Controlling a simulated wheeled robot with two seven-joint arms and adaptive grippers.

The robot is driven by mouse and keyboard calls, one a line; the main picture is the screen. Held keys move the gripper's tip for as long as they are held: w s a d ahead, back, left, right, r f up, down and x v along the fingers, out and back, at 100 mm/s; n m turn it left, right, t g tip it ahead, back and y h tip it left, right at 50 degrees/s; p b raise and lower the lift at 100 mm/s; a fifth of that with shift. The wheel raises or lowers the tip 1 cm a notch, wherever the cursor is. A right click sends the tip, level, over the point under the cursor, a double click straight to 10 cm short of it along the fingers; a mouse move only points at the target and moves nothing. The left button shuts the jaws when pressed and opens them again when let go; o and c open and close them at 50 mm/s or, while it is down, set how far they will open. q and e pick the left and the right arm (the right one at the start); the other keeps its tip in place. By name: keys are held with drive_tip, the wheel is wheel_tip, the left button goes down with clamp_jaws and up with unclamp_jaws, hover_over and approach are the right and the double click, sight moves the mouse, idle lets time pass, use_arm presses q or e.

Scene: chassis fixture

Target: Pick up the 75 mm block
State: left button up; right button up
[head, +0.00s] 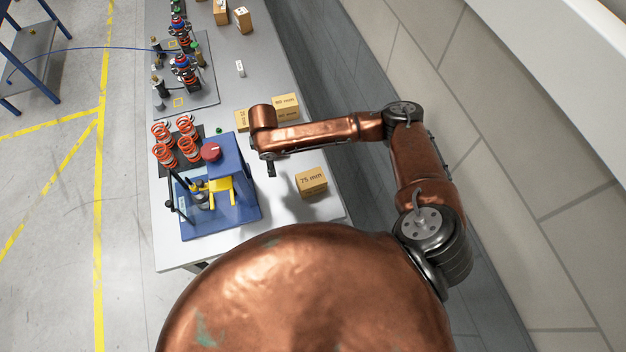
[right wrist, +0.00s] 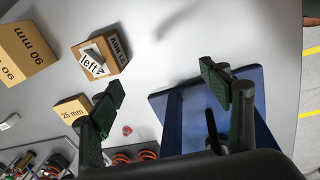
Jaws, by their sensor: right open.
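The 75 mm block (head: 312,182) is a tan box lying on the grey table near its right edge in the head view. My right gripper (head: 271,170) hangs above the table to the left of this block, apart from it. In the right wrist view my right gripper (right wrist: 162,80) is open, with empty space between its fingers. I cannot make out the 75 mm block in that view. My left gripper is not in view.
A blue fixture (head: 247,199) with a yellow part stands left of the block. Orange springs (head: 189,149) stand behind it. A 90 mm block (head: 286,101), a 25 mm block (right wrist: 72,108) and a block labelled "left" (right wrist: 101,54) are nearby. Table around the 75 mm block is clear.

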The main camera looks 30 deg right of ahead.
sight(308, 180)
drive_tip(key=s+d+h, duration=0.1)
drive_tip(key=s+d, duration=0.1)
drive_tip(key=s, duration=0.1)
drive_tip(key=s+d+f+n+g+h, duration=0.1)
drive_tip(key=s+d, duration=0.1)
drive_tip(key=s, duration=0.1)
drive_tip(key=s+d+f+n+g+h+b, duration=0.1)
drive_tip(key=s+d+h, duration=0.1)
drive_tip(key=s, duration=0.1)
drive_tip(key=shift+s+f, duration=0.2)
drive_tip(key=shift+s, duration=0.2)
drive_tip(key=shift+s+d+f+g, duration=0.15)
drive_tip(key=shift+s+d+f, duration=0.1)
drive_tip(key=shift+d+f, duration=0.25)
drive_tip(key=shift+s+d+f+g, duration=0.15)
drive_tip(key=shift+s+d+f, duration=0.1)
drive_tip(key=shift+d+f, duration=0.2)
drive_tip(key=shift+p+x, duration=0.6)
drive_tip(key=shift+x, duration=2.2)
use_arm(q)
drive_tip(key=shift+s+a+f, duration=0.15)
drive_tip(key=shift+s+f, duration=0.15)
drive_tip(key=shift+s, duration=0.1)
use_arm(e)
drive_tip(key=shift+w, duration=0.25)
drive_tip(key=shift+c, duration=0.4)
drive_tip(key=c, duration=1.2)
drive_tip(key=shift+c, duration=0.9)
